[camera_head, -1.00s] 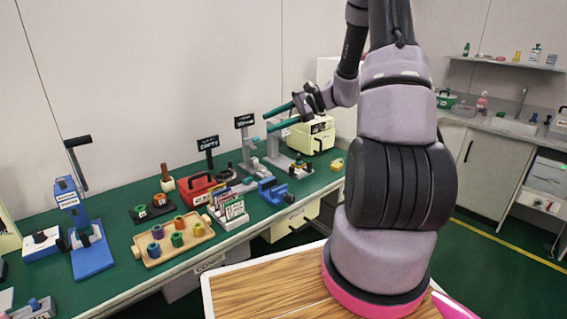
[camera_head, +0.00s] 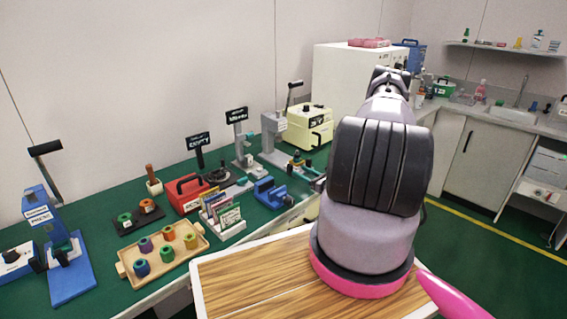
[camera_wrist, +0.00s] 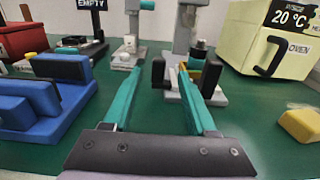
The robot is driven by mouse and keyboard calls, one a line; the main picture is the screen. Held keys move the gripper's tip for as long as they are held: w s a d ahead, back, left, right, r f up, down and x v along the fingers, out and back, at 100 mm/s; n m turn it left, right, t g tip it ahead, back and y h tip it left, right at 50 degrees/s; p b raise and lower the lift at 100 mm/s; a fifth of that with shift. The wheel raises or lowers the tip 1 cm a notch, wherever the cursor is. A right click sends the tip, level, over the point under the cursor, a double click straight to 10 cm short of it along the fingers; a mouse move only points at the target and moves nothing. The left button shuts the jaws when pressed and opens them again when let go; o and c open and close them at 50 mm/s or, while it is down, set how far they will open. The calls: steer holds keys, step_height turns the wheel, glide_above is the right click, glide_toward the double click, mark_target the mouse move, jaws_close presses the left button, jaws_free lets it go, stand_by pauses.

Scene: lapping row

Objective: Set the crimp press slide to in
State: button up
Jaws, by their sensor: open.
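A grey press (camera_head: 272,133) with a black lever stands at the back of the green bench, left of the cream oven; its label is too small to read. In the wrist view its grey column (camera_wrist: 187,32) rises beyond my fingers, and its base (camera_wrist: 208,98) carries small dark parts and a black upright knob (camera_wrist: 158,73). My gripper (camera_wrist: 160,70) is open and empty, its teal fingers spread either side of that knob, apart from it as far as I can tell. A blue press (camera_head: 38,215) stands at the far left. Slide positions are unclear.
A blue vise (camera_head: 270,192) lies left of my gripper, and the oven (camera_head: 307,127) stands behind right. A yellow block (camera_wrist: 300,125) lies on the right. Card rack (camera_head: 222,215), red toolbox (camera_head: 188,193) and spool tray (camera_head: 165,268) fill the left. Bare green bench shows right of the press base.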

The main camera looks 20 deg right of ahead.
mark_target(288, 165)
steer(key=x, duration=1)
steer(key=shift+w+a, duration=0.1)
steer(key=shift+w, duration=0.05)
jaws_close()
stand_by(1.1)
